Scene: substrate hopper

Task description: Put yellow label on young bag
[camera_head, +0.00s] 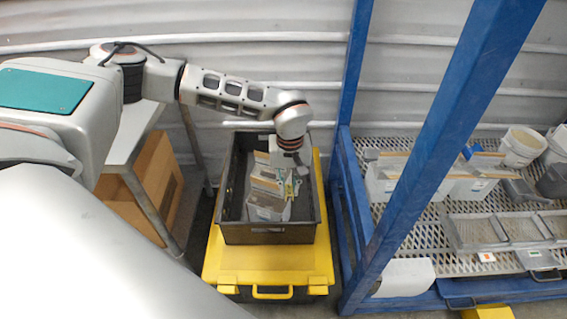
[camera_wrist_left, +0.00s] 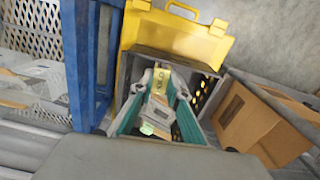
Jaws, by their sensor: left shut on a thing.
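The left gripper (camera_head: 290,186) reaches down into a dark crate (camera_head: 268,236). Its teal-sided fingers (camera_wrist_left: 163,86) are closed around a small yellow label (camera_wrist_left: 160,79), which shows between the fingertips in the left wrist view. Grey-white bags with brown tops lie in the crate; one bag (camera_head: 267,207) is at the near end, and others are behind it, partly hidden by the gripper. Which bag is the young one I cannot tell. The label seems just above or against the bags; contact is unclear. My right gripper is not in view.
The crate stands on a yellow-lidded box (camera_head: 268,262). A blue frame post (camera_head: 352,90) rises close on the right, before a mesh bench (camera_head: 430,232) with bags, buckets and a metal tray (camera_head: 497,232). A table with a cardboard box (camera_head: 155,185) below stands left.

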